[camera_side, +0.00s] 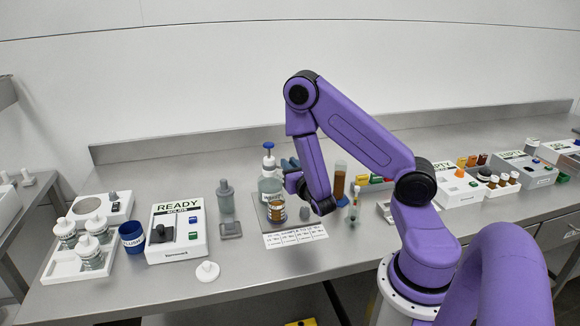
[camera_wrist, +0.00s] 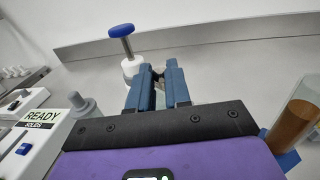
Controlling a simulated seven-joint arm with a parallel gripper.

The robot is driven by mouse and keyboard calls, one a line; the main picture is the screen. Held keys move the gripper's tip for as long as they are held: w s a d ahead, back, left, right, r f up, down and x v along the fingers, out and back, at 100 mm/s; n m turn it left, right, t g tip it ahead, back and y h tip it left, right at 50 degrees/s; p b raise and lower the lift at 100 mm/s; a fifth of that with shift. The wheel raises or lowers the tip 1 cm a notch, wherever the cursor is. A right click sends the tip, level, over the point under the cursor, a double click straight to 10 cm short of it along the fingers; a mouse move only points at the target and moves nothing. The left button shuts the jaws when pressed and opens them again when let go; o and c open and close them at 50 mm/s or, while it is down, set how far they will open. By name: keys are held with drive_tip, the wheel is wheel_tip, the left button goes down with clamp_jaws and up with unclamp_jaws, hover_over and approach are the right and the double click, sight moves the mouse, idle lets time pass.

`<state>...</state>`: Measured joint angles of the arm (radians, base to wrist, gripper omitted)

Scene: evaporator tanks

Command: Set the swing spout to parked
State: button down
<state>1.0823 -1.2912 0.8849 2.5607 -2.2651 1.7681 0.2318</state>
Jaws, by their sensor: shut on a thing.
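The dispenser bottle (camera_side: 268,184) stands upright on the bench and has a white collar and a blue-topped plunger (camera_side: 268,146). In the wrist view the blue knob (camera_wrist: 121,30) and white collar (camera_wrist: 131,65) rise just beyond my fingertips. My gripper (camera_side: 289,163) is at the bottle's upper right side in the side view. In the wrist view my gripper (camera_wrist: 158,72) has its two blue fingers close around a small dark piece beside the collar, seemingly the swing spout (camera_wrist: 158,73). The fingers hide most of the spout, so its exact angle cannot be told.
Left of the bottle are a grey bottle (camera_side: 225,197) and the READY box (camera_side: 178,231). A paper label strip (camera_side: 295,236) lies in front. An amber-filled cylinder (camera_side: 339,181) stands close on the right of my arm. The bench's front edge left of my base is mostly clear.

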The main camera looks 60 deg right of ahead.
drive_tip(key=shift+d, duration=0.1)
drive_tip(key=c, duration=1.1)
unclamp_jaws()
drive_tip(key=shift+a, duration=0.2)
